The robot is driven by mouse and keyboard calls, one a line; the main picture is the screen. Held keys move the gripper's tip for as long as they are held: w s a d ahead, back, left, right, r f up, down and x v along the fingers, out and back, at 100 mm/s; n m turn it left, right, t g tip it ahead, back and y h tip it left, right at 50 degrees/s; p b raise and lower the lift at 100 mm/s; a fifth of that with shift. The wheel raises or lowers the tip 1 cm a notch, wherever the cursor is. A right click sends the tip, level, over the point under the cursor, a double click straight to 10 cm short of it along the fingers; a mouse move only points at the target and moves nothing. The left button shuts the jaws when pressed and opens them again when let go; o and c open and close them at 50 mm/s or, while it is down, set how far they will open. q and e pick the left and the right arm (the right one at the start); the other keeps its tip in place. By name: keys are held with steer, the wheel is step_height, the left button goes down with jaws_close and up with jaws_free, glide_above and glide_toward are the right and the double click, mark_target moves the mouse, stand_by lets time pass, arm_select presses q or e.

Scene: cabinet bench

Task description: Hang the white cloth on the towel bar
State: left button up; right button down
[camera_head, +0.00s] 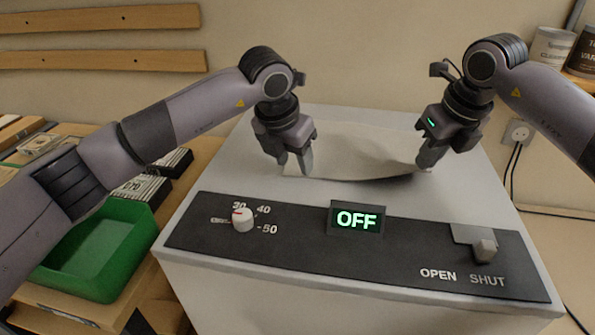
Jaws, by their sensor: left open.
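The white cloth (350,160) lies over the top of the light grey cabinet, between my two grippers. Its front edge sags in a curve, with a shadow under the right part. My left gripper (295,168) is open at the cloth's left front corner, fingers pointing down. My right gripper (430,162) is at the cloth's right front corner; its fingers look closed on the cloth there, and that corner looks raised. I see no towel bar in this view.
The cabinet (215,165) has a front panel with a dial (242,219), an OFF display (357,219) and an OPEN/SHUT switch (484,247). A green bin (98,262) stands at left. Wooden rails (100,60) are on the wall. Cans (552,46) stand at upper right, above a socket (518,132).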

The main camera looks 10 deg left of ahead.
arm_select(q)
steer(key=shift+w+f, duration=0.15)
steer(key=shift+f, duration=0.4)
steer(key=shift+d+f, duration=0.1)
steer(key=shift+f, duration=0.05)
jaws_close()
steer(key=shift+r, duration=2.55)
